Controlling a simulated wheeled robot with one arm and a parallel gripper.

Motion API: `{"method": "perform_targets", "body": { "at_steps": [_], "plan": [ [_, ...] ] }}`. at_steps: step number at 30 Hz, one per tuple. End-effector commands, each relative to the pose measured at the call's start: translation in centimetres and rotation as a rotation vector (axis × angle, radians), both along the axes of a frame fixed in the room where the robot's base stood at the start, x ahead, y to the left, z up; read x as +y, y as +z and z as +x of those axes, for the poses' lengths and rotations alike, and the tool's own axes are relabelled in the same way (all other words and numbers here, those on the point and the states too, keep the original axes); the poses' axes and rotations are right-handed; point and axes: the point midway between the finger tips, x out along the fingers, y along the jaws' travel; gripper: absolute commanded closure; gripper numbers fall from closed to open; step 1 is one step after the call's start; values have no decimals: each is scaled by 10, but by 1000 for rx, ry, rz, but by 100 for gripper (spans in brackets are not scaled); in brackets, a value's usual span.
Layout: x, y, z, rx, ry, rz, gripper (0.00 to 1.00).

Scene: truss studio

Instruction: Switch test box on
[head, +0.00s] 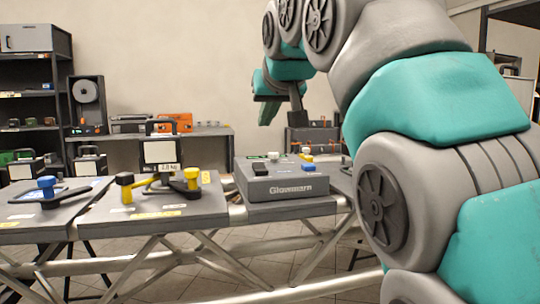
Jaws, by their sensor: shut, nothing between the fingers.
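A grey box with lettering on its front (285,188) sits on the truss table at the middle right; it appears to be the test box. Its top carries a black rocker-like part (259,168), a blue part (306,158), a yellow part (306,150) and a pale knob (273,156). I cannot tell the switch position. My gripper (282,112) is above and behind the box in the picture, apart from it, pointing down. It is shut and empty; its fingertips are small in this view.
Left of the box, a panel (150,220) carries yellow and black levers, and another panel (45,208) has a blue-knobbed lever. A white-labelled block with a handle (160,152) stands behind. Shelves (30,105) and a back bench (205,133) line the wall.

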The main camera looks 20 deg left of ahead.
Motion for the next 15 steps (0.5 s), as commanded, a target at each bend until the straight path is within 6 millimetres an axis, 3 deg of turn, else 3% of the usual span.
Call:
{"method": "perform_targets", "body": {
  "at_steps": [8,15],
  "plan": [
    [2,-4,5,2,-1,-1,100],
    [19,-27,33,8,-1,-4,100]
  ]
}}
